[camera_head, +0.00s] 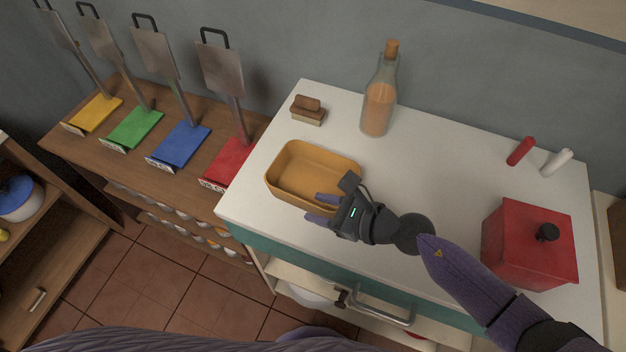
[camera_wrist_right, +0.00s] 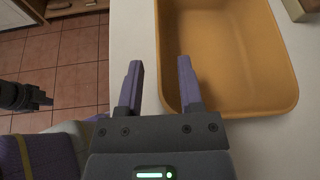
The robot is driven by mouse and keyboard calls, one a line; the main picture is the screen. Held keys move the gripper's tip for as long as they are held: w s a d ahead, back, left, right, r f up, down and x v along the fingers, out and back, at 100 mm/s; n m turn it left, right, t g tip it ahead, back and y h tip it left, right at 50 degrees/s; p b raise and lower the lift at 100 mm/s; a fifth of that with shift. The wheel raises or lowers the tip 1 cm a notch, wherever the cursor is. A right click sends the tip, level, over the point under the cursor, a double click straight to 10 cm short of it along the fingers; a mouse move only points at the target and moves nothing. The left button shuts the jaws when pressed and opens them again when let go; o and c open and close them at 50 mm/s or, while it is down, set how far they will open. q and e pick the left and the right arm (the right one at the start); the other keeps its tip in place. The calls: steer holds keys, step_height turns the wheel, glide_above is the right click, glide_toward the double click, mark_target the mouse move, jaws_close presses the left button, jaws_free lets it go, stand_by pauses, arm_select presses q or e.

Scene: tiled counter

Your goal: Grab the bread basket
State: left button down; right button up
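The bread basket is a yellow-orange, open, empty tray with rounded corners (camera_head: 312,170), lying at the left part of the white counter. It also fills the upper right of the right wrist view (camera_wrist_right: 225,50). My right gripper (camera_head: 322,204) is at the basket's near side. In the wrist view its two purple fingers (camera_wrist_right: 161,84) are apart, with the basket's wall edge between them; one finger overlaps the basket and the other is outside. Contact cannot be told. A dark part at the wrist view's left edge (camera_wrist_right: 24,97) may be my left gripper; its fingers are unclear.
A corked bottle (camera_head: 379,98) and a wooden brush (camera_head: 308,110) stand behind the basket. A red lidded box (camera_head: 529,245) stands at right, near red (camera_head: 521,151) and white (camera_head: 556,162) shakers. A drawer handle (camera_head: 380,308) juts out in front. The counter's middle is clear.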

steer(key=c, duration=0.5)
jaws_close()
arm_select(q)
steer(key=shift+d, duration=0.3)
